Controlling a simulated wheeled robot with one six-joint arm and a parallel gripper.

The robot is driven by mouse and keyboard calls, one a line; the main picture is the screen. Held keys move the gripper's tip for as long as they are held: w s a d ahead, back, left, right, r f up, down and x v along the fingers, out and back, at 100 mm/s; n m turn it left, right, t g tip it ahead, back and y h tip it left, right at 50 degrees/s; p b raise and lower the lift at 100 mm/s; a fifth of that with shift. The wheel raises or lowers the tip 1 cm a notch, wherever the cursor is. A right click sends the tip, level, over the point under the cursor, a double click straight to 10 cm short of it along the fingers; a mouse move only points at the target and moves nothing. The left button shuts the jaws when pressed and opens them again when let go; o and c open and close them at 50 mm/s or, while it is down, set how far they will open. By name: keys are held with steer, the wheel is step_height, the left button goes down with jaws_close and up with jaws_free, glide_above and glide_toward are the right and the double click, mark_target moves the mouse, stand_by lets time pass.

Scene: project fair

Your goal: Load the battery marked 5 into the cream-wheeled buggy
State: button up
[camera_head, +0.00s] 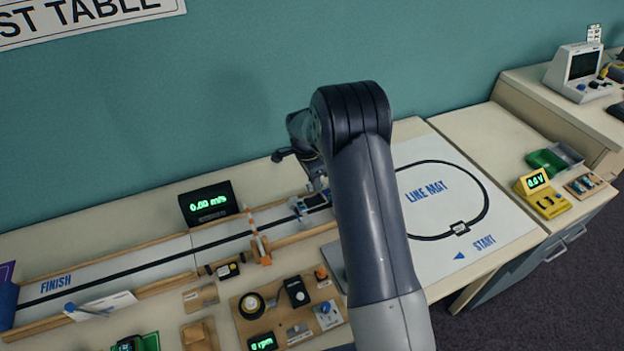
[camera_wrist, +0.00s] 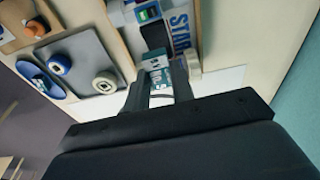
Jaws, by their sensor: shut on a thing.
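My gripper (camera_wrist: 160,84) is shut on a small block with a teal and pale label, the battery (camera_wrist: 158,72), in the wrist view. Its number is too small to read. In the head view my gripper hangs over the right end of the track, partly hidden by my own arm. A small buggy (camera_head: 314,201) with a dark top and pale body stands there on the track, just below the gripper. In the wrist view a small body with a green display (camera_wrist: 149,14) lies beyond the fingertips, apart from the battery. I cannot make out its wheel colour.
A striped barrier (camera_head: 258,238) crosses the track left of the buggy. A speed display (camera_head: 209,203) stands behind the track.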

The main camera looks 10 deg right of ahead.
steer(key=b, duration=0.2)
glide_above(314, 202)
steer(key=shift+f, duration=2.35)
steer(key=shift+f+b, duration=0.2)
steer(key=shift+b, duration=0.15)
steer(key=shift+a+f+b, duration=0.1)
steer(key=shift+f+b, duration=0.55)
steer(key=shift+b, duration=1.2)
stand_by(0.8)
stand_by(0.3)
steer(key=o, duration=1.5)
steer(key=shift+c, duration=0.2)
steer(key=shift+r+p, duration=1.4)
steer(key=shift+r, duration=1.6)
